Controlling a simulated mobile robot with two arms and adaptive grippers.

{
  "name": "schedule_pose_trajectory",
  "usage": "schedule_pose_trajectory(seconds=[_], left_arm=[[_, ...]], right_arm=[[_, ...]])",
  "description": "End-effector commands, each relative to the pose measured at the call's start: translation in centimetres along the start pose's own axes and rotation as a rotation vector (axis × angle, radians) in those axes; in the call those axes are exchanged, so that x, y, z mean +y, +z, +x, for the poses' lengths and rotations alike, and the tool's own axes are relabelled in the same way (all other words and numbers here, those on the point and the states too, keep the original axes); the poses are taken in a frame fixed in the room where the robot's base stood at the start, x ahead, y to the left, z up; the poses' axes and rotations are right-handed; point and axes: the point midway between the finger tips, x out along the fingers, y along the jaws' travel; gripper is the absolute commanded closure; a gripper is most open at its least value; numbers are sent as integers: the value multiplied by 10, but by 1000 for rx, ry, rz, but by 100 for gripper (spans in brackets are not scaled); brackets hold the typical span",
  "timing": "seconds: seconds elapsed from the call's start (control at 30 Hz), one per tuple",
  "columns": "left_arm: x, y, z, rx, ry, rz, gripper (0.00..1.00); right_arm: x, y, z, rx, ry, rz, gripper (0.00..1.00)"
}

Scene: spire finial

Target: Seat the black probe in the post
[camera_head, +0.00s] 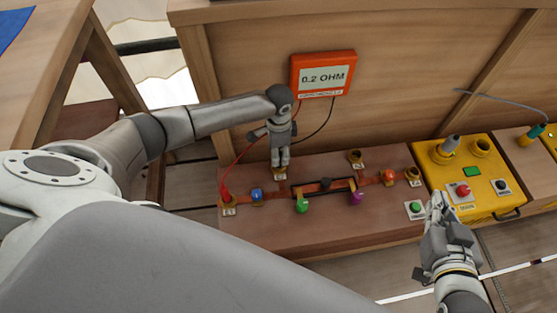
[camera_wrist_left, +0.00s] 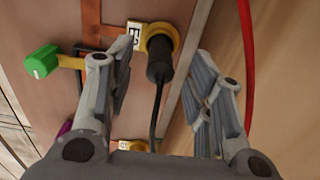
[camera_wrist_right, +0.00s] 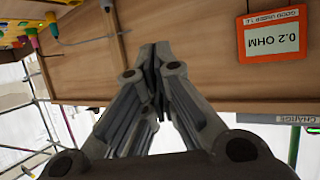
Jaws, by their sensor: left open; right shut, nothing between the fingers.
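In the left wrist view the black probe (camera_wrist_left: 160,62) stands in the brass ring of a labelled post (camera_wrist_left: 172,35), with its black cable trailing from its near end. How deep it sits cannot be told. My left gripper (camera_head: 281,162) is over this post in the head view and hides the probe there. In the left wrist view its open fingers (camera_wrist_left: 165,85) are spread on either side of the probe, apart from it. My right gripper (camera_head: 437,203) is shut and empty, near the yellow box; its closed fingertips show in the right wrist view (camera_wrist_right: 157,52).
The orange meter (camera_head: 323,75) reads 0.2 OHM on the wooden wall. A red probe (camera_head: 226,196) stands in the left post. Another brass post (camera_head: 356,157) is empty. Green (camera_head: 302,205) and purple (camera_head: 356,197) knobs stick out in front. The yellow box (camera_head: 470,180) stands at right.

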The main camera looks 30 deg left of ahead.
Motion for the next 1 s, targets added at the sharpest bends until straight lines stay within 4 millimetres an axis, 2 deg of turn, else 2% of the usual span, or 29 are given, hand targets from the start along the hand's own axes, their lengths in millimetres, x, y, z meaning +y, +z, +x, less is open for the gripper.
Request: schedule_pose_trajectory(seconds=[0.03,0.23,0.57,0.9,1.0], left_arm=[[0,0,6,-1,1,0,52],[0,0,16,0,0,0,52],[0,0,17,0,0,0,54],[0,0,17,0,0,0,97],[0,0,17,0,-1,0,100]], right_arm=[[-1,-6,2,42,-3,0,100],[-4,-30,3,160,-9,1,100],[-5,-36,2,184,-10,1,100],[-4,-35,2,182,-10,1,100],[-4,-35,2,181,-10,1,100]])
